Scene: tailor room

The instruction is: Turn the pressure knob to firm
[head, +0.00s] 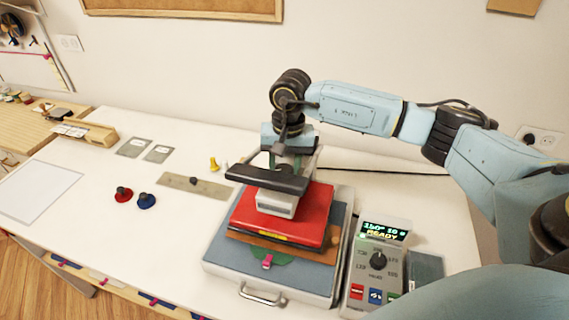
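A heat press has a grey base (220,252), a red upper plate (322,222), a pale block (277,205) on top and a black bar (268,179) across it. My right gripper (290,160) points down at the top of the press, just behind the black bar. Its fingertips are partly hidden, so I cannot tell if they are open or touch anything. I cannot make out a separate pressure knob on the press. A control box (350,290) to its right has a dark round knob (378,261) and a lit screen (384,231) reading READY. My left gripper is out of view.
A red (123,195) and a blue (146,201) knobbed piece, a beige strip (210,187) and two grey cards (133,147) lie left of the press on the white table (90,225). A grey block (426,272) stands right of the control box. The left-front table is mostly clear.

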